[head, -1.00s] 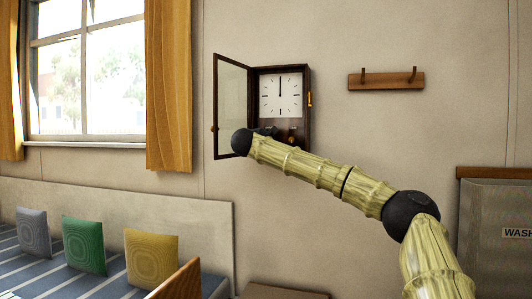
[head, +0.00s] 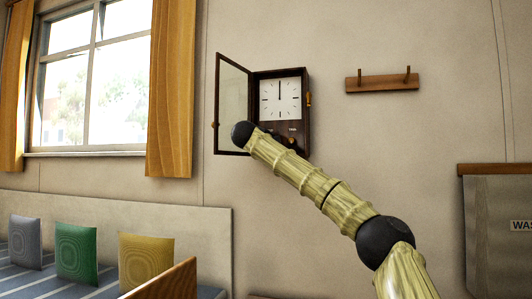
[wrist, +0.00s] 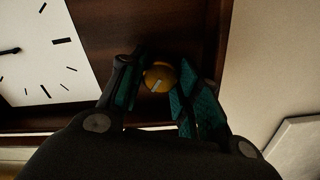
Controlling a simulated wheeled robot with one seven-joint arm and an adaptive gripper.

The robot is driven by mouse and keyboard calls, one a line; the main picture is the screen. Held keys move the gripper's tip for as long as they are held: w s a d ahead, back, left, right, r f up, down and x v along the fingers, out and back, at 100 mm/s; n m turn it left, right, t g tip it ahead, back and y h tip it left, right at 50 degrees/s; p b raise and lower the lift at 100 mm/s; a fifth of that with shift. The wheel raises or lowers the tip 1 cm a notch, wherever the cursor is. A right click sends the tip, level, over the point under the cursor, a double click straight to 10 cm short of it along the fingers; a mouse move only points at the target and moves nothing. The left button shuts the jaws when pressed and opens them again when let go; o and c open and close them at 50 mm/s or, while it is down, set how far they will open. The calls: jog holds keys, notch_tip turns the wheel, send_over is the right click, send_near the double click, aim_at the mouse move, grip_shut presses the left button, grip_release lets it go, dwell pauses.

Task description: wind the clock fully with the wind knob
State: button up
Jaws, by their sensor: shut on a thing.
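The wall clock (head: 280,98) has a dark wooden case and a white face. Its glass door (head: 233,105) stands open to the left. The brass wind knob (wrist: 159,77) has a pale mark and sits on the dark wood beside the face in the wrist view. My gripper (wrist: 161,84) has one teal-padded finger on each side of the knob and is shut on it. In the head view my arm comes up from the lower right to the clock's lower part, and the fingers are mostly hidden there.
The open door hangs close to the left of my wrist. A wooden hook rack (head: 382,81) is on the wall to the right. A window with orange curtains (head: 171,90) is at left, above a bench with cushions (head: 146,262). A grey bin (head: 497,230) stands at lower right.

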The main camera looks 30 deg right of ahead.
jog(key=shift+w+f+m+b, duration=0.1)
jog(key=shift+f+m+b, duration=0.35)
jog(key=shift+m+b, duration=0.9)
jog(key=shift+b, duration=0.8)
jog(key=shift+r+m+b, duration=0.45)
jog(key=o, duration=1)
jog(key=v, duration=1.2)
jog(key=shift+d, duration=0.15)
